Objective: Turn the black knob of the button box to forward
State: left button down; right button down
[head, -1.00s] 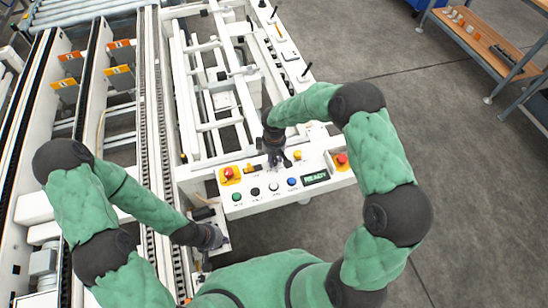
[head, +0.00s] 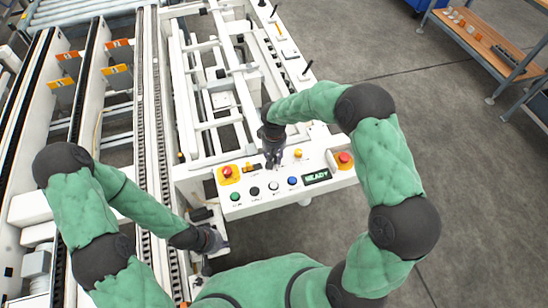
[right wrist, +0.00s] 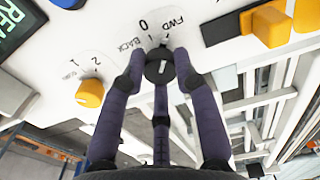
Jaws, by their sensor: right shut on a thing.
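The button box (head: 326,163) is a white panel at the front of the machine in the head view. Its black knob (right wrist: 160,68) shows in the right wrist view, below the printed labels BACK, 0 and FWD. A pale line marks the knob's face; I cannot tell which label it points to. My right gripper (head: 272,166) is over the panel, its fingers shut on the knob from both sides. In the head view the gripper hides the knob. My left gripper (head: 214,238) is low, left of the box's front, away from the knob; its jaws are unclear.
Red emergency buttons sit at the panel's left (head: 228,172) and right (head: 344,158). A yellow knob (right wrist: 90,93) and an orange switch (right wrist: 271,25) flank the black knob. Several coloured buttons and a READY display (head: 317,177) line the front. Grey floor is open at right.

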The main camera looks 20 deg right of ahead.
aim_at(274, 158)
jog(key=shift+m, duration=0.5)
jog(key=c, duration=0.9)
grip_release()
jog(key=shift+c, duration=0.2)
notch_tip(274, 158, up, 12)
jog(key=shift+f, duration=0.1)
